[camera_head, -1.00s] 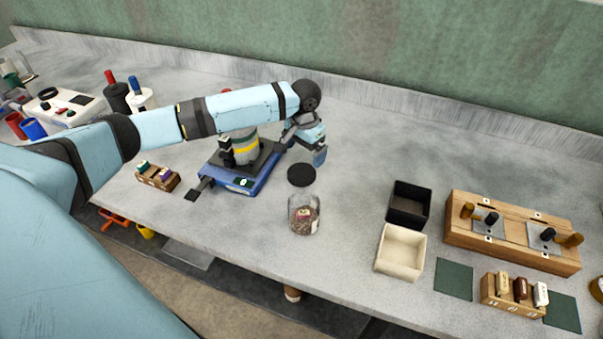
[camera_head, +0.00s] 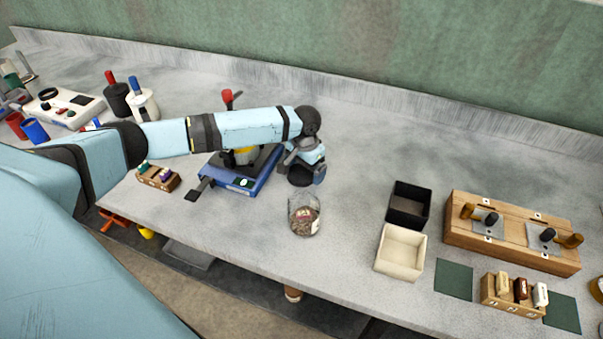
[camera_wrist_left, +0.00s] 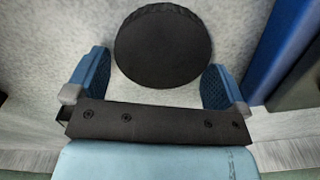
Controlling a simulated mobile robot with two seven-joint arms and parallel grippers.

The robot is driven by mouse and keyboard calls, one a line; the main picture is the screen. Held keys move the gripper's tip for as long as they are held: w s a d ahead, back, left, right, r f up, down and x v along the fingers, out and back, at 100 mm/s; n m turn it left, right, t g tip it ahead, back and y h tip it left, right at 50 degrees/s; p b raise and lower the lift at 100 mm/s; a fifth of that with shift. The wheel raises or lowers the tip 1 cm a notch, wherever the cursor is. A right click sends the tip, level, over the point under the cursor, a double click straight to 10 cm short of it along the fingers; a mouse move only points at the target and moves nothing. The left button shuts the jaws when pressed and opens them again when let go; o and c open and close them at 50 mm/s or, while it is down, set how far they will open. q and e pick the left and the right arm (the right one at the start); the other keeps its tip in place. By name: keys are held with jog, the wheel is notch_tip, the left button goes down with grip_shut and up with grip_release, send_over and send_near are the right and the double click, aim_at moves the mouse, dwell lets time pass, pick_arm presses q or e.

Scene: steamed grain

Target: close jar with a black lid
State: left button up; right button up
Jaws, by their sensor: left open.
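The black lid (camera_head: 299,180) lies on the grey bench just behind the jar in the head view, partly hidden by my left gripper. In the left wrist view the round black lid (camera_wrist_left: 163,45) lies flat, ahead of and between the two blue fingers. The glass jar (camera_head: 304,217) stands on the bench in front of the lid, with brown grain and a label, and its top looks uncovered. My left gripper (camera_head: 307,171) is open and over the lid, with nothing between its fingers (camera_wrist_left: 158,82). Whether a finger touches the lid cannot be told. My right gripper is not in view.
A blue device (camera_head: 243,180) stands close to the left of the gripper. A black box (camera_head: 408,222) and a cream box (camera_head: 401,268) stand right of the jar. A wooden rack (camera_head: 512,240) is further right. The bench behind the lid is clear.

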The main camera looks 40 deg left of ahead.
aim_at(305, 170)
pick_arm(q)
jog(key=c, duration=0.7)
jog(key=shift+r, duration=0.2)
notch_tip(305, 170, up, 20)
jog(key=shift+f, duration=0.15)
jog(key=shift+d, duration=0.1)
